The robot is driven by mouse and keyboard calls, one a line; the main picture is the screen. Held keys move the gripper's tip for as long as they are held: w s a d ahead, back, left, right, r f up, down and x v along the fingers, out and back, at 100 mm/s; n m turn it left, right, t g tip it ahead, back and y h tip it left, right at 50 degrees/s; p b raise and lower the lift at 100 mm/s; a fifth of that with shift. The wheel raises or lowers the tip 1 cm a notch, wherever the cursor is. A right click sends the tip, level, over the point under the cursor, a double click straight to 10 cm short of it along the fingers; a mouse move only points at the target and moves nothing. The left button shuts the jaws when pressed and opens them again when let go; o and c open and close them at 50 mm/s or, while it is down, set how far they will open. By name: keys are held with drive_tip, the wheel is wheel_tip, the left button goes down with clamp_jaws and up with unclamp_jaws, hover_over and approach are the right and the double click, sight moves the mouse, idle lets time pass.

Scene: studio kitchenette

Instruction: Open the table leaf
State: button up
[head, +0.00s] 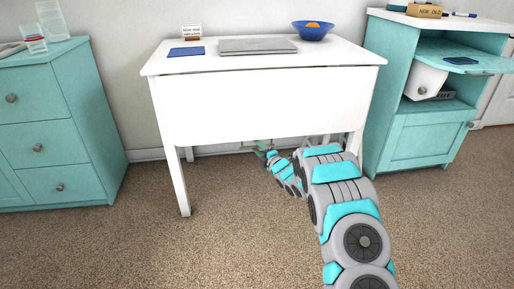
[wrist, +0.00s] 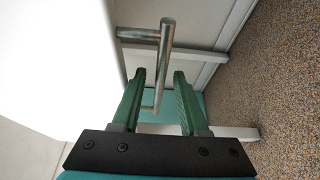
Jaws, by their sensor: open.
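The white table (head: 215,66) stands against the wall with its leaf (head: 265,107) hanging straight down at the front. My arm reaches low to the table's underside, and my gripper (head: 262,151) shows small below the leaf's lower edge. In the wrist view my gripper (wrist: 160,75) is open with green fingers. A metal bar handle (wrist: 166,50) shows between and beyond the fingertips, running lengthwise in the picture. The large white surface at left in the wrist view looks like the leaf (wrist: 60,65). I cannot tell whether the fingers touch the handle.
Teal cabinets stand left (head: 60,130) and right (head: 430,140). The carpet in front is clear.

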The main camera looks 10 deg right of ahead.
clamp_jaws()
idle(1.4)
